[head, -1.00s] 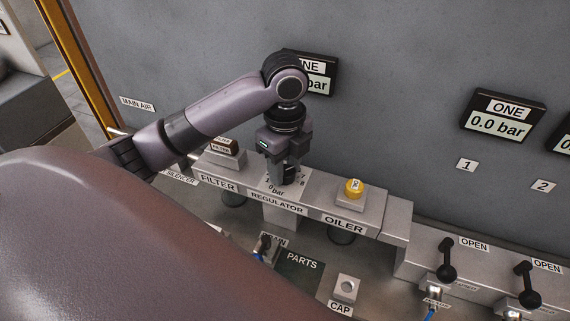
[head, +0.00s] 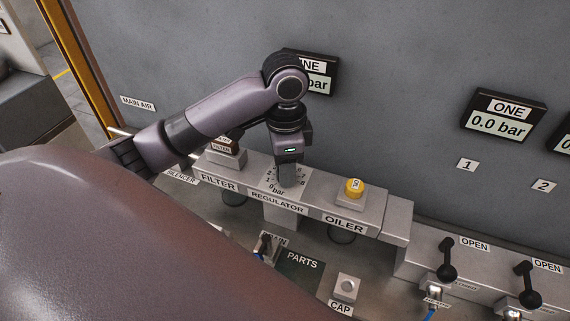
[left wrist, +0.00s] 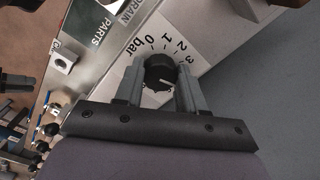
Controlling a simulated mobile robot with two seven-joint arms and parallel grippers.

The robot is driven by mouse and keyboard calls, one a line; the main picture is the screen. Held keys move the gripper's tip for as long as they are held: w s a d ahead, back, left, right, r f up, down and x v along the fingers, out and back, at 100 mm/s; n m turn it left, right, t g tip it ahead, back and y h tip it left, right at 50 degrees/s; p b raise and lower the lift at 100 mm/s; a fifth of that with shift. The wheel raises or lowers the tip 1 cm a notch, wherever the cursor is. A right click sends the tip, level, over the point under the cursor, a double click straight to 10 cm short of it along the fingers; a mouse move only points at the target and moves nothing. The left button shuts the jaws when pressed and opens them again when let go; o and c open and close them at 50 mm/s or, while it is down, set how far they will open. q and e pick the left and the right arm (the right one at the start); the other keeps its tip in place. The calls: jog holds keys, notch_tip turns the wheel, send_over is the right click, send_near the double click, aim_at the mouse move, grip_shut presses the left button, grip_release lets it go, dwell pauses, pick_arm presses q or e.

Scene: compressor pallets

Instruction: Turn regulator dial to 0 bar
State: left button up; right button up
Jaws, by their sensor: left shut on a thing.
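The regulator dial (left wrist: 159,72) is a black round knob in the left wrist view, on a white scale plate (left wrist: 190,38) marked 0 bar, 1, 2 and 3. A short pale line shows on the knob, but I cannot tell which number it points to. My left gripper (left wrist: 158,84) is shut on the dial, with one grey finger on each side. In the head view my left gripper (head: 287,178) points down over the regulator block (head: 277,204) and hides the dial. My right gripper is not in view.
The filter block (head: 222,160) stands left of the regulator and the oiler with its yellow knob (head: 354,187) right of it. Black-handled valves (head: 447,262) stand at the right.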

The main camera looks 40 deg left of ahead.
pick_arm(q)
jog(key=n, duration=1.3)
jog(key=shift+d+n, duration=0.1)
jog(key=shift+n, duration=0.3)
jog(key=n, duration=1.2)
jog(key=shift+w+n, duration=0.1)
jog(key=shift+n, duration=0.3)
jog(key=o, duration=1.1)
jog(key=shift+c, duration=0.2)
jog(key=shift+r, duration=0.1)
